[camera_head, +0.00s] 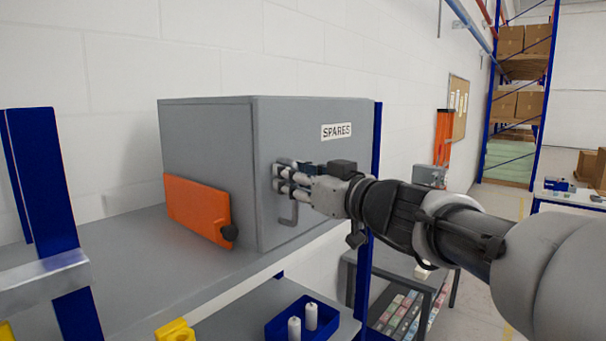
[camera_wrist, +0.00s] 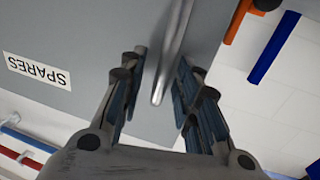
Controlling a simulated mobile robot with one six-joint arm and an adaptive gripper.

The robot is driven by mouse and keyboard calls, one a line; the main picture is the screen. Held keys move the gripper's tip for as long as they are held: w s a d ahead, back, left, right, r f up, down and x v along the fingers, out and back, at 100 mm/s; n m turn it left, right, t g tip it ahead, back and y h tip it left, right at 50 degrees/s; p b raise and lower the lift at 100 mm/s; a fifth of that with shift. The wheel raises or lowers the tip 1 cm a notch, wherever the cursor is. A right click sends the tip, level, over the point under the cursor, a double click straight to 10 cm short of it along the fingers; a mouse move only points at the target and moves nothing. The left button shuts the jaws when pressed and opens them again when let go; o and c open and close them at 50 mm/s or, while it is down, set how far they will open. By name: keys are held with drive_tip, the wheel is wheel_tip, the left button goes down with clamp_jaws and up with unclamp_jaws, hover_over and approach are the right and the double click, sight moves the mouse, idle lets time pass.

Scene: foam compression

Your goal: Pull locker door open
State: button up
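The grey locker (camera_head: 205,140) with a "SPARES" label (camera_head: 336,131) stands on a grey shelf. Its door (camera_head: 335,175) looks closed; the label also shows upside down in the wrist view (camera_wrist: 37,70). A metal bar handle (camera_head: 289,215) is on the door's left side, partly hidden by my fingers in the head view. My gripper (camera_head: 284,180) is at the handle. In the wrist view the handle (camera_wrist: 174,45) runs between the fingers of my gripper (camera_wrist: 162,70), with visible gaps on both sides. The fingers are apart and hold nothing.
An orange panel (camera_head: 195,208) with a black knob leans at the locker's left side. A blue post (camera_head: 45,190) stands at left. Below are a blue tray (camera_head: 330,325) with white bottles and a dark rack (camera_head: 385,265). Open floor lies at right.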

clamp_jaws()
idle(0.6)
